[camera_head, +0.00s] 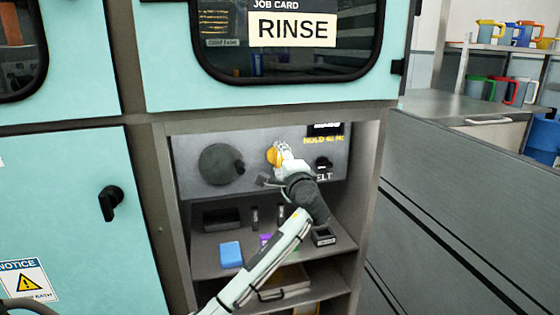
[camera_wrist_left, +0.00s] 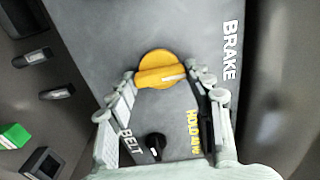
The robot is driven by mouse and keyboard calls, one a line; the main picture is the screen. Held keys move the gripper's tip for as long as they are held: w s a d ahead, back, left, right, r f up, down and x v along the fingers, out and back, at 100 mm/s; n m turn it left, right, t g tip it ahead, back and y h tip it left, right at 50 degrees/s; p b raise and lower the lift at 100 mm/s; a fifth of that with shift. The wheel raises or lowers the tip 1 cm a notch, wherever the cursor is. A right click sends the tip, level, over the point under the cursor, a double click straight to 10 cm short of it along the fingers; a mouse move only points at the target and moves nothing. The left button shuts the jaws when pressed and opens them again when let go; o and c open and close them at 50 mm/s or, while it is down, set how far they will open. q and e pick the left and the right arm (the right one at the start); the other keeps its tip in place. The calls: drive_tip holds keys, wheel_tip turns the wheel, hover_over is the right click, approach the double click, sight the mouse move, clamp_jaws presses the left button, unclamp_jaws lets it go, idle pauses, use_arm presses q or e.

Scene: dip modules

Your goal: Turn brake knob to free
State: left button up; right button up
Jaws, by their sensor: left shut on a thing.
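The brake knob (camera_head: 274,156) is yellow and sits on the grey control panel (camera_head: 200,145) under the window. In the left wrist view the knob (camera_wrist_left: 158,66) is a round disc with a raised bar and a white mark at the bar's right end. My left gripper (camera_head: 282,156) is shut on this bar, one finger at each end; it also shows in the left wrist view (camera_wrist_left: 162,80). The white word BRAKE (camera_wrist_left: 230,50) stands beside the knob. The yellow word HOLDING (camera_wrist_left: 193,130) is partly covered by a finger. My right gripper is not in view.
A small black belt switch (camera_head: 323,163) is right of the knob, and a large dark round dial (camera_head: 219,164) is left of it. Below, a shelf (camera_head: 210,265) holds a blue block (camera_head: 231,254) and small dark items. The recess side walls stand close on both sides.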

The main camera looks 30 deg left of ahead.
use_arm(q)
drive_tip(key=o, duration=1.1)
drive_tip(key=shift+o, duration=0.3)
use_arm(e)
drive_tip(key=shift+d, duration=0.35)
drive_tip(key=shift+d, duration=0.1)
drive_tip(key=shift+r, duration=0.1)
use_arm(q)
drive_tip(key=shift+s+d, duration=0.15)
drive_tip(key=shift+d, duration=0.1)
drive_tip(key=v, duration=1.1)
drive_tip(key=shift+s, duration=0.2)
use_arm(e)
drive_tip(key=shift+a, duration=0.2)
use_arm(q)
drive_tip(key=shift+d, duration=0.1)
